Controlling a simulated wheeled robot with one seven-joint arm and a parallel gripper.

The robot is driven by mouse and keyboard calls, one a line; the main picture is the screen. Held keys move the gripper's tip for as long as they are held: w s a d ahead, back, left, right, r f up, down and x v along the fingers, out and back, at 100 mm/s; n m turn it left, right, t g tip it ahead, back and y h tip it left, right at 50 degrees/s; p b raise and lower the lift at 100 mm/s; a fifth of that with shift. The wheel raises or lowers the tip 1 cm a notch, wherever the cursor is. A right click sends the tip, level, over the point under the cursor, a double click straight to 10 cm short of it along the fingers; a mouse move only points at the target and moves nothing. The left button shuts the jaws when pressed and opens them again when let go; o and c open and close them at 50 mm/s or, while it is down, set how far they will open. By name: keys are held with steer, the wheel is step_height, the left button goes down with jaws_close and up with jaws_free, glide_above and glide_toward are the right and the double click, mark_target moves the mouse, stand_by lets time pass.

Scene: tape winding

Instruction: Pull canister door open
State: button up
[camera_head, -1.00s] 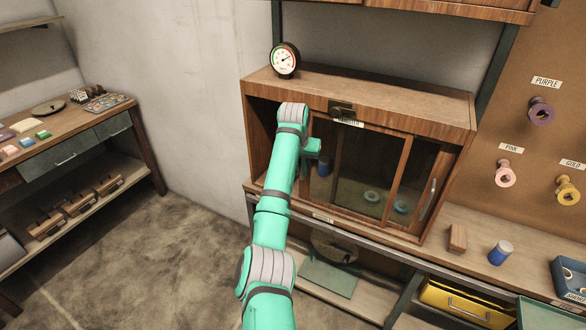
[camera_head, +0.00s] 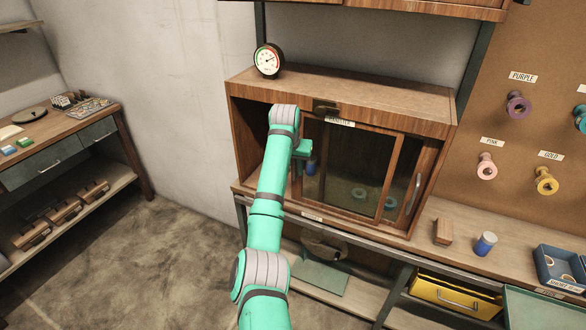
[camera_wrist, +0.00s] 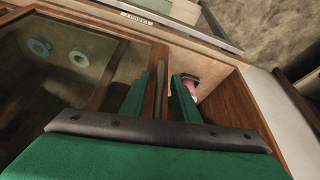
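The canister cabinet (camera_head: 440,123) is a wooden box with glass sliding doors. Its front door (camera_head: 391,178) has a wooden frame and dark glass; its left stile also shows in the wrist view (camera_wrist: 158,56). The cabinet's left part stands uncovered. My gripper (camera_head: 302,168) is at this stile, and its fingers (camera_wrist: 160,88) stand apart on either side of it, one on the glass side and one on the open side. Whether both touch the wood is hard to tell.
A second door with a metal handle (camera_head: 415,192) is at the right. A gauge (camera_head: 268,60) stands on the cabinet. A wooden block (camera_head: 443,231) and a blue-white can (camera_head: 485,244) sit on the bench to the right. A pinkish object (camera_wrist: 191,84) is inside the opening.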

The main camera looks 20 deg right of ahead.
steer(key=v, duration=1)
steer(key=shift+s+r, duration=0.15)
steer(key=shift+r, duration=0.15)
steer(key=shift+a, duration=0.1)
